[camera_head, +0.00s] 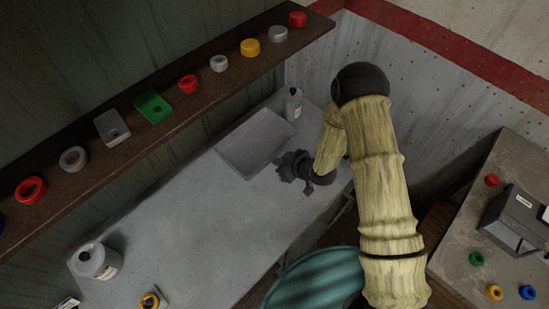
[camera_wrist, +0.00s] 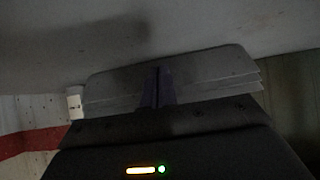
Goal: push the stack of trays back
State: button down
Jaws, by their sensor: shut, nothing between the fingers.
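The stack of trays (camera_head: 250,140) is grey and flat. It lies on the grey table towards its far end, below the shelf. In the wrist view the stack (camera_wrist: 210,72) shows several thin layers, with their edges facing my gripper. My gripper (camera_head: 284,166) is low over the table at the stack's near right side. In the wrist view my gripper (camera_wrist: 157,80) has its fingers together, in front of the middle of the stack, with nothing between them. I cannot tell whether the fingertips touch the trays.
A white bottle (camera_head: 293,104) stands just beyond the stack. A brown shelf (camera_head: 130,145) with rings and small plates runs above the table's back. The table's middle (camera_head: 215,225) is clear.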

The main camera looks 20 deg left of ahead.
jog(key=shift+w+a+b, duration=0.15)
jog(key=shift+w+a, duration=0.1)
jog(key=shift+a, duration=0.4)
jog(key=shift+w+a+b, duration=0.15)
jog(key=shift+w+a, duration=0.1)
jog(key=shift+a, duration=0.35)
jog(key=shift+s+d+r+p, duration=0.3)
jog(key=shift+s+d+r, duration=0.2)
jog(key=shift+d, duration=0.6)
jog(key=shift+s+d+r+p, duration=0.35)
jog(key=shift+d+r, duration=0.15)
jog(key=shift+d, duration=0.65)
jog(key=shift+s+d+r+p, duration=0.25)
jog(key=shift+s+d+r, duration=0.25)
jog(key=shift+d, duration=0.6)
jog(key=shift+w, duration=0.1)
